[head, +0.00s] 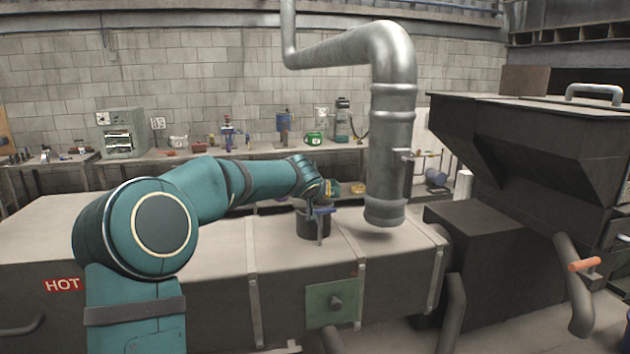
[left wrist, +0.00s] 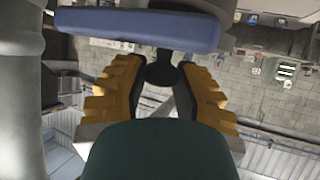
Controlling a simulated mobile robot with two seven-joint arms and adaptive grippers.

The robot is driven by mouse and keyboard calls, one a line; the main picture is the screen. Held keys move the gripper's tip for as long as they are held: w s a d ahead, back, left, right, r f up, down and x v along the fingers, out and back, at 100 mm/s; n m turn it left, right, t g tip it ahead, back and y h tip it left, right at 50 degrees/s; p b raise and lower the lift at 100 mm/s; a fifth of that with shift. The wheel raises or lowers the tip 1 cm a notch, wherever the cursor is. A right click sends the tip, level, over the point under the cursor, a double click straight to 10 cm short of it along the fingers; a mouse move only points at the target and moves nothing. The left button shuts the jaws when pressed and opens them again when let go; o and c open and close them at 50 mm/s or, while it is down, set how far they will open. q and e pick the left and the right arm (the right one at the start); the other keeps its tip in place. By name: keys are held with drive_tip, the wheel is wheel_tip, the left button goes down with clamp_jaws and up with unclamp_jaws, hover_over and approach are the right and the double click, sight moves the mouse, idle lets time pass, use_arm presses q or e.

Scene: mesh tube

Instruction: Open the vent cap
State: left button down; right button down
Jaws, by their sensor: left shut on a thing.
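A short dark round stub (head: 312,224), which looks like the vent, stands on top of the long grey casing (head: 200,222). A blue part (head: 320,211) sits at its top and looks like the cap or its lever. My left gripper (head: 327,190) is just above it, small and partly hidden by my wrist. In the left wrist view, the yellow-padded fingers of my left gripper (left wrist: 160,85) are shut on a dark knob (left wrist: 161,69) below a blue bar (left wrist: 135,27). I cannot tell how far the cap is turned or lifted. My right gripper is not in view.
A large metal pipe (head: 390,130) hangs close to the right of the stub. A dark hooded machine (head: 540,140) stands at the right. A workbench (head: 255,155) with tools runs along the back wall.

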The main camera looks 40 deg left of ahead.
use_arm(q)
drive_tip(key=p, duration=0.1)
drive_tip(key=r+g+p, duration=0.1)
drive_tip(key=p, duration=0.1)
drive_tip(key=shift+w+a+r+h, duration=0.1)
drive_tip(key=shift+w+a+h, duration=0.15)
drive_tip(key=shift+h, duration=0.05)
drive_tip(key=shift+w+a+p, duration=0.1)
drive_tip(key=shift+p, duration=0.2)
drive_tip(key=shift+w+a+r+n+g+h+p, duration=0.3)
drive_tip(key=shift+w+a+r+g+h, duration=0.1)
drive_tip(key=shift+g+h, duration=0.3)
drive_tip(key=shift+w+a+r+n+g+h+p, duration=0.3)
drive_tip(key=shift+a+g+h, duration=0.1)
drive_tip(key=shift+g+h, duration=0.25)
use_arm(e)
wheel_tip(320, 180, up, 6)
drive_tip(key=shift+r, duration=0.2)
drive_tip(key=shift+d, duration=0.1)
use_arm(q)
drive_tip(key=c, duration=0.7)
unclamp_jaws()
drive_tip(key=shift+a, duration=0.1)
drive_tip(key=shift+c, duration=0.2)
drive_tip(key=v, duration=1.2)
